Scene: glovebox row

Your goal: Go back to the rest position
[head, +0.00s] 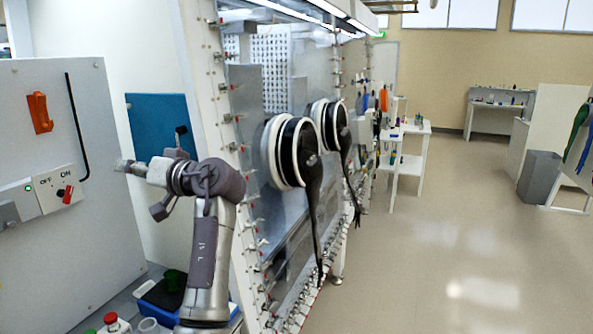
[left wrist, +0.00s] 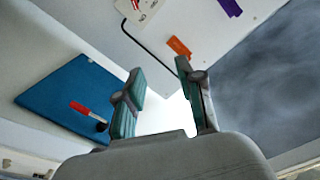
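My left arm stands in front of the white cabinet, and my left gripper (head: 124,166) points left toward the cabinet's switch plate (head: 58,188), apart from it. In the left wrist view the two fingers of the left gripper (left wrist: 165,100) are spread apart with nothing between them. The switch plate is marked OFF and ON and has a red toggle (head: 68,193) on the ON side. An orange handle (head: 39,112) is on the cabinet above it and also shows in the left wrist view (left wrist: 178,47). My right gripper is in neither view.
A glovebox with two black glove ports (head: 300,152) stands right of my arm. A blue panel (head: 150,124) is behind the arm. A blue tray (head: 160,303) and a red-capped bottle (head: 112,321) are below. The floor (head: 440,250) at right is clear.

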